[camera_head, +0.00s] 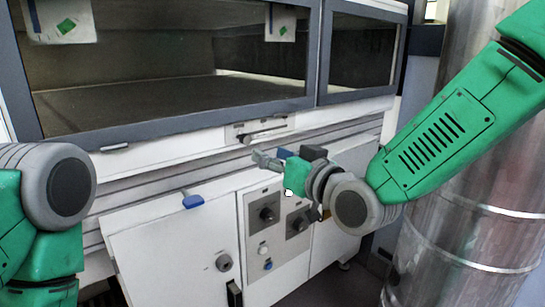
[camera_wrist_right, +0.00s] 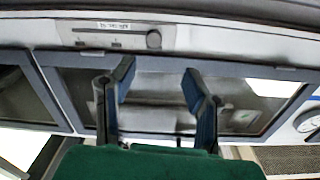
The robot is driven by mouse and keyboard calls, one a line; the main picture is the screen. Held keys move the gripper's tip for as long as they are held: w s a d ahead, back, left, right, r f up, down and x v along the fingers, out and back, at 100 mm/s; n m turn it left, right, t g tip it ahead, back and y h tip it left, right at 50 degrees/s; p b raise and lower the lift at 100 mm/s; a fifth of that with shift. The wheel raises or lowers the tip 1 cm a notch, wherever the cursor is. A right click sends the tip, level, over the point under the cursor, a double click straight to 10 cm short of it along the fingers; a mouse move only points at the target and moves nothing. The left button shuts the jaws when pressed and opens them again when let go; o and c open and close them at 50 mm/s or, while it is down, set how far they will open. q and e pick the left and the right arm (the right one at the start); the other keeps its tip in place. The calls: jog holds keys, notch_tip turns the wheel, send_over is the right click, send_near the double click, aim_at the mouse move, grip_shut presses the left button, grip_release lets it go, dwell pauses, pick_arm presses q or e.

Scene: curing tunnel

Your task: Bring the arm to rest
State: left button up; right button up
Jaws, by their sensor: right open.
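My right arm (camera_head: 440,140) reaches in from the upper right of the head view, its green forearm sloping down to a grey wrist joint. My right gripper (camera_head: 268,158) is in front of the white machine (camera_head: 160,150), just below the slider panel (camera_head: 262,128). In the right wrist view my right gripper (camera_wrist_right: 160,85) has its two dark fingers apart, with nothing between them. The same slider panel (camera_wrist_right: 116,36) shows upside down there. My left arm (camera_head: 50,215) shows at the left edge of the head view, but its gripper is out of view.
A control panel with dark knobs (camera_head: 267,213) is below my right gripper. A white lower door (camera_head: 180,245) is left of it, near a blue tab (camera_head: 193,201). A shiny metal cylinder (camera_head: 450,265) stands close on the right. Glass windows (camera_head: 170,70) fill the upper machine.

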jog(key=shift+s+d, duration=0.35)
jog(key=shift+s, duration=0.1)
jog(key=s+d+f+m+g+h+p, duration=0.15)
jog(key=s+d+f, duration=0.25)
jog(key=f, duration=0.4)
jog(key=s+d+f+m+g+h+p, duration=0.1)
jog(key=s+d+f+g+h+p, duration=0.25)
jog(key=f, duration=0.55)
jog(key=s+d+f+m+g+h+p, duration=0.1)
jog(key=s+d+f+g+p, duration=0.1)
jog(key=s+d+f, duration=0.45)
jog(key=s+d+f+g+h+p, duration=0.1)
jog(key=s+d+f+g, duration=0.1)
jog(key=s, duration=0.5)
jog(key=s+d+f+g+h+p, duration=0.2)
jog(key=s+d+f, duration=0.2)
jog(key=s+d, duration=0.2)
jog(key=s+d+f+m+g+h+p, duration=0.1)
jog(key=s+d+f+g+p, duration=0.1)
jog(key=s, duration=0.7)
jog(key=shift+s+d+f+g, duration=0.15)
jog(key=shift+d+f+g, duration=0.4)
jog(key=shift+d, duration=0.4)
